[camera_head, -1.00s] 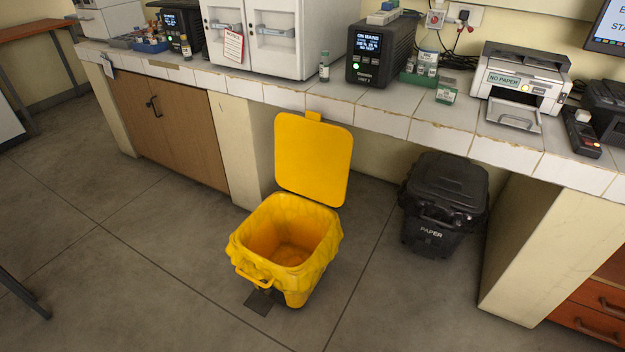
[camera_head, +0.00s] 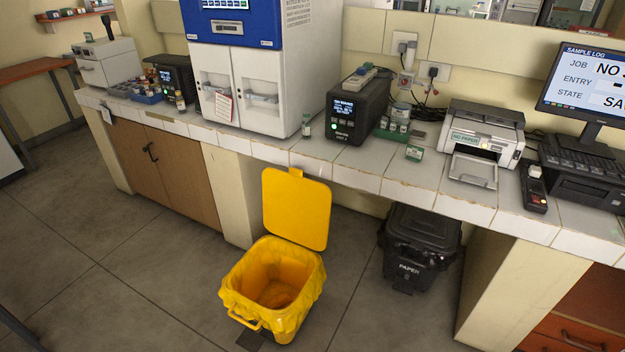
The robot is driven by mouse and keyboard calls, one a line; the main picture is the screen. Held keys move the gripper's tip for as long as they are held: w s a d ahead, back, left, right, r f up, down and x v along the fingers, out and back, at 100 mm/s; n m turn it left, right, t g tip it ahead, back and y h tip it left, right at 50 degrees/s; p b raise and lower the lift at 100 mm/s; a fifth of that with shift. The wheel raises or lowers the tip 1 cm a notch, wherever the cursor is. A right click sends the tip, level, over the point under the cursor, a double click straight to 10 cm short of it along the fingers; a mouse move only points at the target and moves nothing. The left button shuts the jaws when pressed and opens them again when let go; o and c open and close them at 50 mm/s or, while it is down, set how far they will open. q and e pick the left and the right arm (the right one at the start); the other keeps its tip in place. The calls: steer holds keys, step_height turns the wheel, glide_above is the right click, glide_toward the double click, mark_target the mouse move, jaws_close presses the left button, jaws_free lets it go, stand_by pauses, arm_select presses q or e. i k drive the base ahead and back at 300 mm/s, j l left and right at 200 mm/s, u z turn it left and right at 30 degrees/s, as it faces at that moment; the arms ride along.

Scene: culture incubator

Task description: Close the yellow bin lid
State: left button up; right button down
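The yellow bin (camera_head: 240,290) stands on the floor in front of the counter, with a yellow liner folded over its rim and a handle at its front. Its yellow lid (camera_head: 296,208) is open, standing upright at the back of the bin, with a small tab at its top edge close to the counter front. A dark pedal at the bin's foot is partly cut off by the lower picture edge. The bin looks empty inside. Neither of my grippers is in view.
A tiled counter (camera_head: 360,182) runs behind the bin, carrying a blue-and-white incubator (camera_head: 250,70), a black device (camera_head: 358,108), a printer (camera_head: 480,140) and a monitor (camera_head: 590,70). A black paper bin (camera_head: 420,240) stands under it at right. Floor left of the yellow bin is clear.

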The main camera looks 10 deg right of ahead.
mark_target(296, 208)
steer(key=i+l+u, duration=0.2)
steer(key=i+l, duration=1.05)
steer(key=i, duration=0.15)
steer(key=i+l+u, duration=0.1)
steer(key=i+l, duration=0.25)
steer(key=i, duration=0.2)
